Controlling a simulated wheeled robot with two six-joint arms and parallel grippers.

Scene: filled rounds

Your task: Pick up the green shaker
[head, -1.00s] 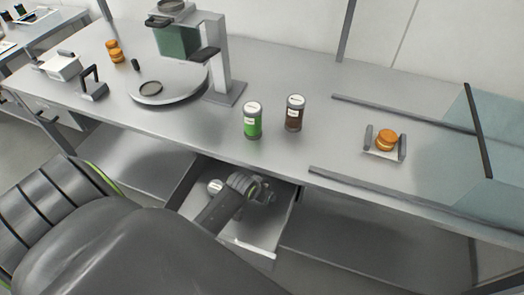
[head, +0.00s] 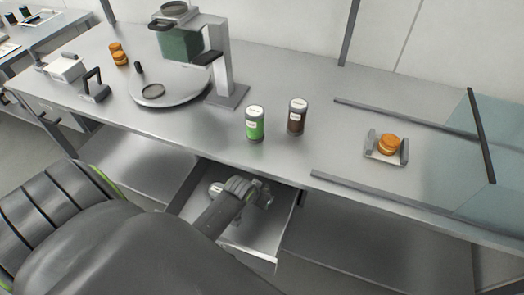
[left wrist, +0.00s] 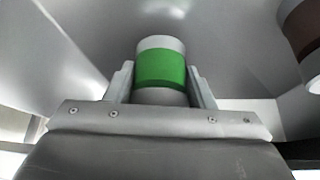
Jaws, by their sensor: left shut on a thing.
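My left gripper (head: 262,197) reaches down into the open drawer (head: 262,252) below the counter. In the left wrist view its fingers (left wrist: 160,92) are shut on a green shaker (left wrist: 160,68) with a pale top and a green band. In the head view this held shaker is hidden or too small to tell behind my wrist. Another green shaker (head: 255,124) with a pale lid stands upright on the counter (head: 330,155), above the drawer and apart from the gripper. My right gripper is not in view.
A brown shaker (head: 297,117) stands right of the counter's green one. A pale-lidded item (head: 215,189) is in the drawer beside my wrist. A brown item (left wrist: 305,40) shows in the wrist view. Drawer walls surround the gripper. A burger (head: 389,145) sits at right.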

